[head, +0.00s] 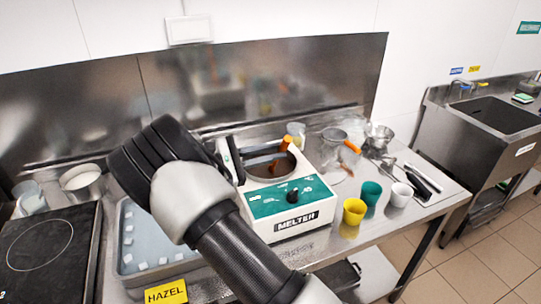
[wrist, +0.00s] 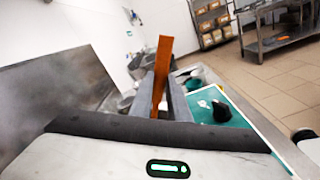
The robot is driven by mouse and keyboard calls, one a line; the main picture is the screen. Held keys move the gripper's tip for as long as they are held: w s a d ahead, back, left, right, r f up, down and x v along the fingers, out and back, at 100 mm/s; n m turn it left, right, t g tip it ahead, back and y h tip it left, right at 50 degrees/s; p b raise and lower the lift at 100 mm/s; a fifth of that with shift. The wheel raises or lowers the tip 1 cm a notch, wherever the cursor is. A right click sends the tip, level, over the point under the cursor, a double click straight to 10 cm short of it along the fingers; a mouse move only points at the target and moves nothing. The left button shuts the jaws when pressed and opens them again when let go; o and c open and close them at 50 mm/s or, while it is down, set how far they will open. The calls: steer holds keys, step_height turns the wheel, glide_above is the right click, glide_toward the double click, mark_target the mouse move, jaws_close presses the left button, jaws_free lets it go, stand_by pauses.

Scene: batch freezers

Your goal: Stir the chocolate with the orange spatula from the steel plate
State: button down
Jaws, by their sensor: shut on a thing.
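The orange spatula (wrist: 161,75) is between the fingers of my gripper (wrist: 172,105) in the wrist view, which is shut on it. In the head view the spatula (head: 286,144) shows at the melter's opening, tilted, with its lower part reaching down into the round well. The white and green melter (head: 303,211) holds the dark brown chocolate (head: 262,170), only partly visible. I cannot tell how deep the spatula's lower end sits.
Yellow (head: 353,213), teal (head: 371,192) and white (head: 401,194) cups stand right of the melter. Another orange-handled tool (head: 351,146) lies behind them near steel bowls (head: 379,134). A tray with white cubes (head: 128,262) and a black hob (head: 45,255) are left. A sink (head: 500,115) is far right.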

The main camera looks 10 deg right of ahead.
steer(key=shift+w+a, duration=0.1)
steer(key=shift+w, duration=0.5)
steer(key=shift+r, duration=0.1)
steer(key=s+r+p, duration=0.4)
steer(key=r+p, duration=0.1)
steer(key=r, duration=0.1)
steer(key=shift+d+r, duration=0.3)
steer(key=shift+d, duration=0.1)
steer(key=shift+p, duration=0.3)
stand_by(0.5)
step_height(320, 180, up, 5)
steer(key=shift+f+p, duration=0.1)
steer(key=shift+p, duration=1.1)
